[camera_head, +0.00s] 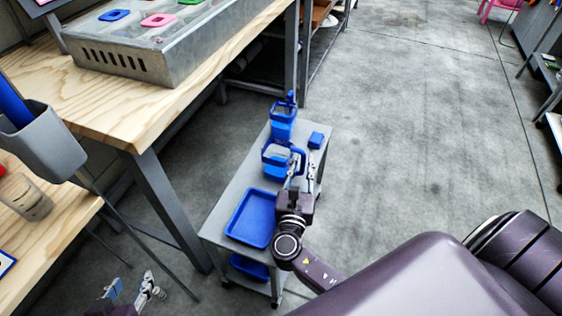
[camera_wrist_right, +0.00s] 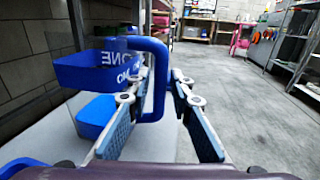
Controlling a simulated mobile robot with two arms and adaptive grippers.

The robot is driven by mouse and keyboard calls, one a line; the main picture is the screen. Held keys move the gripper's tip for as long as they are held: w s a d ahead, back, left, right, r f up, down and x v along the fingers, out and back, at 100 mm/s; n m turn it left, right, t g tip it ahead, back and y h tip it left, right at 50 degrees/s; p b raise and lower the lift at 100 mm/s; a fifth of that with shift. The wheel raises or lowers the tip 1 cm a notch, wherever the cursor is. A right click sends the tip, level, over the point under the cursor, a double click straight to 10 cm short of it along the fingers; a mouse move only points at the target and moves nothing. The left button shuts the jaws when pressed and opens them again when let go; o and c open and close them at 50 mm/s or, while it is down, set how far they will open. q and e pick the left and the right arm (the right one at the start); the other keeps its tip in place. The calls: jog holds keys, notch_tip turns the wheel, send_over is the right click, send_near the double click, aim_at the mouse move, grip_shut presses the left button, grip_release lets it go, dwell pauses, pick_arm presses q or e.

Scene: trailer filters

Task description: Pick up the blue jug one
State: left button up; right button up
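The blue jug one (camera_head: 277,160) stands on the grey cart. It has a blue rim, a clear wall and a blue base. In the right wrist view the jug (camera_wrist_right: 100,72) shows the mirrored word "ONE", with its blue handle (camera_wrist_right: 158,75) toward me. My right gripper (camera_head: 301,172) is beside the jug on its handle side. In the wrist view the right gripper (camera_wrist_right: 160,100) is open, its fingers on either side of the handle with a gap at the right finger. My left gripper (camera_head: 132,290) is low at the left, away from the cart, its fingers apart and empty.
A second blue jug (camera_head: 283,122) stands behind on the cart (camera_head: 236,186). A small blue box (camera_head: 316,140) is at its right edge, a blue tray (camera_head: 251,219) in front. A wooden workbench (camera_head: 130,105) stands left. The floor (camera_head: 430,130) at right is clear.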

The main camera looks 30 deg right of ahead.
jog(key=shift+w+d, duration=0.15)
grip_shut()
jog(key=shift+r, duration=0.15)
dwell(0.5)
